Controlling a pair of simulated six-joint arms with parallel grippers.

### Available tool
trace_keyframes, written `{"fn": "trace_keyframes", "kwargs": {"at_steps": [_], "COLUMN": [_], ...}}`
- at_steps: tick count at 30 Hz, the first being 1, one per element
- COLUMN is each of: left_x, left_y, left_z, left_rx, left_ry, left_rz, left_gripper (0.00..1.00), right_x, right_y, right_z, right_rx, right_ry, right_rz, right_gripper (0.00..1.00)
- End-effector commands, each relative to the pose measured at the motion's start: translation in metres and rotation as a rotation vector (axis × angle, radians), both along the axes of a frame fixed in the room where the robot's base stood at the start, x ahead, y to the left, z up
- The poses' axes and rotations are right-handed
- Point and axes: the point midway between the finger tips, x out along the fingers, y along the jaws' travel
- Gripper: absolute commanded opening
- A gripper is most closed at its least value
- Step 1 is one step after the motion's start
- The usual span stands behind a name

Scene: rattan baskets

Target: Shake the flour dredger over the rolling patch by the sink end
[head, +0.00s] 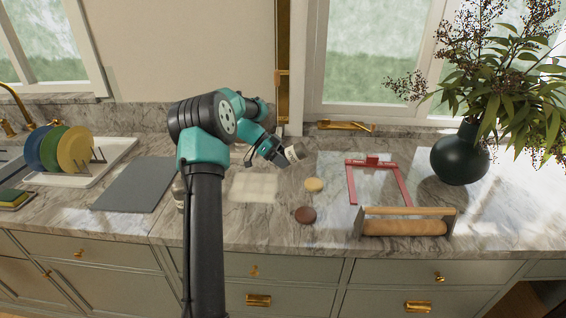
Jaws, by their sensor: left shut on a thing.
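My left gripper (280,157) is shut on a small pale-and-grey cylinder, which looks like the flour dredger (294,152). The dredger is tilted on its side above the counter, up and to the right of a pale, flour-like patch (253,188). That patch lies on the marble just right of my arm and looks like the rolling patch. It is too small to tell which way the dredger's top faces. My right gripper is not in view.
A small container (179,190) stands left of my arm, partly hidden by it. A grey board (133,185) and a dish rack (100,172) with plates lie further left. Yellow (314,185) and brown discs (305,215), a red frame (350,184), a rolling pin (404,228) and a dark vase (460,158) are right.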

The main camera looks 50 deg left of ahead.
Motion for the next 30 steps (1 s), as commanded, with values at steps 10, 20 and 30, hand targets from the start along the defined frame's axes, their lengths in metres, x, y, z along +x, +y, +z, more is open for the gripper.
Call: {"fn": "trace_keyframes", "kwargs": {"at_steps": [10,20,30], "left_x": [0.022,0.022,0.007], "left_y": [0.020,0.021,0.039], "left_z": [0.000,0.000,0.000], "left_rx": [0.000,0.000,0.001], "left_ry": [0.001,0.000,-0.001], "left_rz": [0.001,0.001,0.002], "left_gripper": [0.35,0.35,0.35], "right_x": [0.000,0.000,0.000], "right_y": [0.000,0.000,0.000], "right_z": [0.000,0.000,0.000], "right_rx": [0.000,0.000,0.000], "right_ry": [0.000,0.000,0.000], "right_rz": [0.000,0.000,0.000], "right_gripper": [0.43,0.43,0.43]}}
